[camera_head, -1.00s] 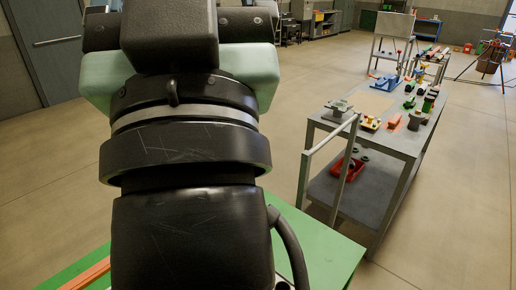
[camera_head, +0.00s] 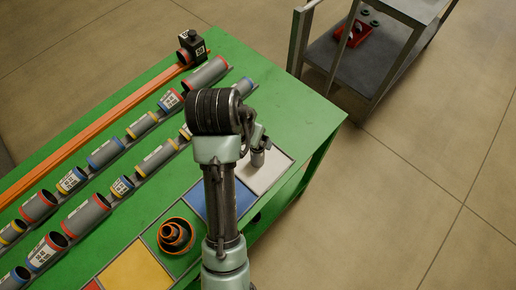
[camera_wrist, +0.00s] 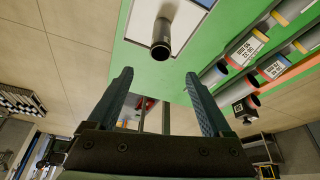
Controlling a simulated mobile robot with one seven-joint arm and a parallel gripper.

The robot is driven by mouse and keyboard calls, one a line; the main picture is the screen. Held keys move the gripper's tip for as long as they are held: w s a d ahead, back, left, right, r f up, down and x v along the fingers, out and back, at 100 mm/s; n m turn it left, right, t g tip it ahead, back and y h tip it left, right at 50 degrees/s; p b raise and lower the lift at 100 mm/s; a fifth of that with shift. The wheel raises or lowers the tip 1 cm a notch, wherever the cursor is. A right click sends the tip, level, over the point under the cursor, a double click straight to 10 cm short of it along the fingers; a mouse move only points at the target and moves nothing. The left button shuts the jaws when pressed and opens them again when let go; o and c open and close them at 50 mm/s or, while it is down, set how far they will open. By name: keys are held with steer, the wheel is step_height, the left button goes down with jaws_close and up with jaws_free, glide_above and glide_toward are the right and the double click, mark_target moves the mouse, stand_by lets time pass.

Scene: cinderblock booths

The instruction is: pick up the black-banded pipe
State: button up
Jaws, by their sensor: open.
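The black-banded pipe (camera_wrist: 162,32) is a short grey tube with a dark ring at its near end. In the head view, a small grey cylinder that looks like this pipe (camera_head: 257,158) shows beside my arm on the white pad (camera_head: 266,176). My arm hides most of the gripper there.
The green table (camera_head: 285,112) holds rows of grey pipes with coloured bands (camera_head: 106,153), an orange rail (camera_head: 100,119) and a black labelled box (camera_head: 191,46). Nested orange rings (camera_head: 175,235) stand near the blue and yellow pads. A grey cart (camera_head: 350,75) stands beyond the table.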

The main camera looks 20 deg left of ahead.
glide_above(258, 154)
step_height(258, 154, down, 4)
steer(key=shift+s+a+p+x, duration=0.15)
steer(key=shift+p+x, duration=0.2)
steer(key=shift+x, duration=0.5)
steer(key=shift+s+a+p+x, duration=0.15)
steer(key=shift+p+x, duration=0.15)
steer(key=shift+x, duration=0.6)
steer(key=shift+s+a+p+x, duration=0.15)
steer(key=shift+p+x, duration=0.2)
steer(key=shift+x, duration=0.5)
steer(key=shift+f, duration=0.2)
jaws_close()
steer(key=shift+w+r, duration=0.1)
